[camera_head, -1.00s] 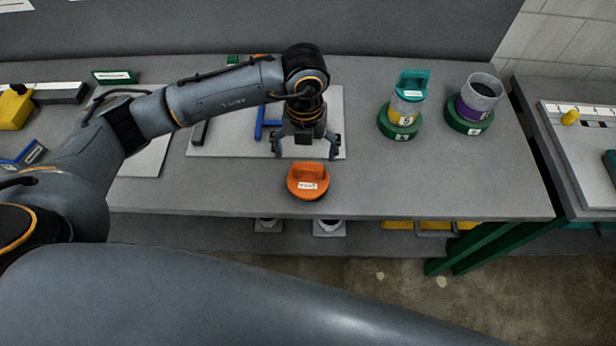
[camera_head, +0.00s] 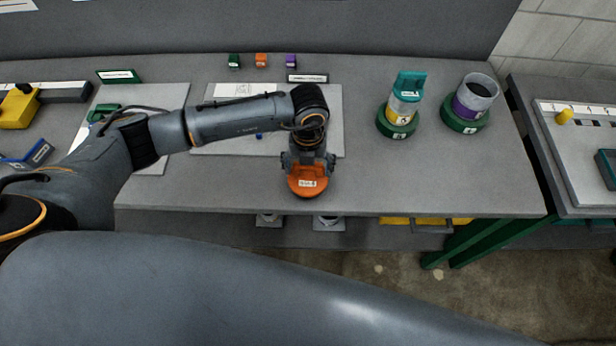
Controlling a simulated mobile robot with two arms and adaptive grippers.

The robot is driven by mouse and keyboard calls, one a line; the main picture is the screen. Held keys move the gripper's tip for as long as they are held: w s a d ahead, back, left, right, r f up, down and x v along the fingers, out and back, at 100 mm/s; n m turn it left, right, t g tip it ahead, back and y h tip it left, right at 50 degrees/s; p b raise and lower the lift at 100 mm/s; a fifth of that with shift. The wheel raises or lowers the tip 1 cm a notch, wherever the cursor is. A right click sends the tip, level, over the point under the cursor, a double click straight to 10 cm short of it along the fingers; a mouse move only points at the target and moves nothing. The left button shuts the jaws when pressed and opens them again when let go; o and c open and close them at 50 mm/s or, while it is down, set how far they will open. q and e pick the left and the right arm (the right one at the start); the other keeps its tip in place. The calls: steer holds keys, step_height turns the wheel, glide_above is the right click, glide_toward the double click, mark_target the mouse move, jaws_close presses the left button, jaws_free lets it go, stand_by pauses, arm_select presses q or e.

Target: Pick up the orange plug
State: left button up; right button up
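The orange plug (camera_head: 309,189) is round, with a white label on its front, and is near the front edge of the workbench in the head view. My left gripper (camera_head: 308,168) is right over it, pointing down, with a finger on each side of the plug's upper part. The gripper hides the plug's handle and back. I cannot tell whether the fingers touch the handle or stand apart from it. The plug looks level and seems to rest on the bench. My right gripper is not in view.
A teal-topped container (camera_head: 405,97) and a purple-banded cup (camera_head: 475,97) stand on green bases to the right. Green (camera_head: 234,60), orange (camera_head: 261,59) and purple (camera_head: 291,60) blocks sit at the back. The bench (camera_head: 430,185) is clear right of the plug.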

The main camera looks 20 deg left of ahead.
arm_select(q)
steer(key=c, duration=1.4)
steer(key=shift+o, duration=0.2)
